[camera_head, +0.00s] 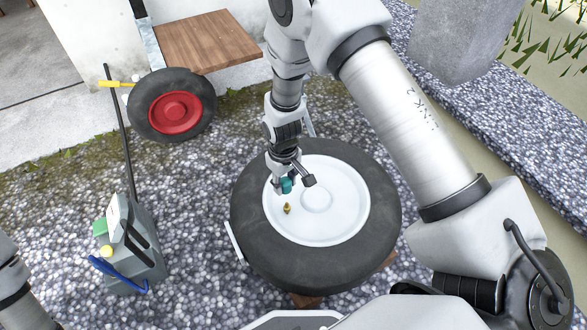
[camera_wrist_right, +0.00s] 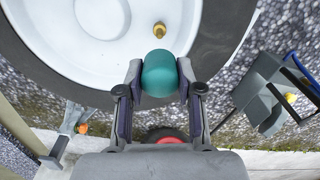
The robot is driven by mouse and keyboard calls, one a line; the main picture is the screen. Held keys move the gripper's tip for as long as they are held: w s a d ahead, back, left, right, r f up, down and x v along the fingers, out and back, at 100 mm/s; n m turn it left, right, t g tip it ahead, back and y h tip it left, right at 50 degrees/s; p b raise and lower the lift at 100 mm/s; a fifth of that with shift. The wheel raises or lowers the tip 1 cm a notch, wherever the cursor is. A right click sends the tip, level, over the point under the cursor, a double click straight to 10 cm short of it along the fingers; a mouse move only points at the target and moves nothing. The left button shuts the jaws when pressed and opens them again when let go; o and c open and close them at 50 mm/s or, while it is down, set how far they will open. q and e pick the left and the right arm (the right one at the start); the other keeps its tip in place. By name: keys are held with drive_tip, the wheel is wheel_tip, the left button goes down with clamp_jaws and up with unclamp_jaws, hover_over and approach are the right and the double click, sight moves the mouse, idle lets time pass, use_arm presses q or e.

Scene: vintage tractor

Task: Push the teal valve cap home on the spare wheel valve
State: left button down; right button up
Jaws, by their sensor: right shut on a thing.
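The teal valve cap (camera_wrist_right: 159,74) is held between the two fingers of my right gripper (camera_wrist_right: 160,80), which is shut on it. In the head view the cap (camera_head: 286,186) shows under my right gripper (camera_head: 292,182), above the white wheel disc. The brass valve (camera_head: 287,208) stands on the disc of the spare wheel (camera_head: 375,245), a little nearer to me than the cap. The valve (camera_wrist_right: 159,30) also shows in the right wrist view, apart from the cap. My left gripper is not in view; only a bit of my left arm shows at the lower left.
A grey can (camera_head: 135,240) with a blue handle and a green part stands left of the spare wheel. A red-hubbed wheel (camera_head: 175,110) is beside a wooden board (camera_head: 210,40) at the back. A concrete block (camera_head: 460,40) stands at the back right. Gravel lies around the wheel.

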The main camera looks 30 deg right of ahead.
sight(286, 192)
drive_tip(key=shift+s+f, duration=0.15)
drive_tip(key=shift+f, duration=0.2)
drive_tip(key=shift+r+p, duration=0.2)
drive_tip(key=shift+p, duration=0.25)
wheel_tip(286, 192, down, 4)
drive_tip(key=shift+b, duration=0.9)
drive_tip(key=shift+f, duration=0.7)
drive_tip(key=shift+f+b, duration=0.8)
drive_tip(key=shift+f, duration=0.75)
drive_tip(key=o, duration=1)
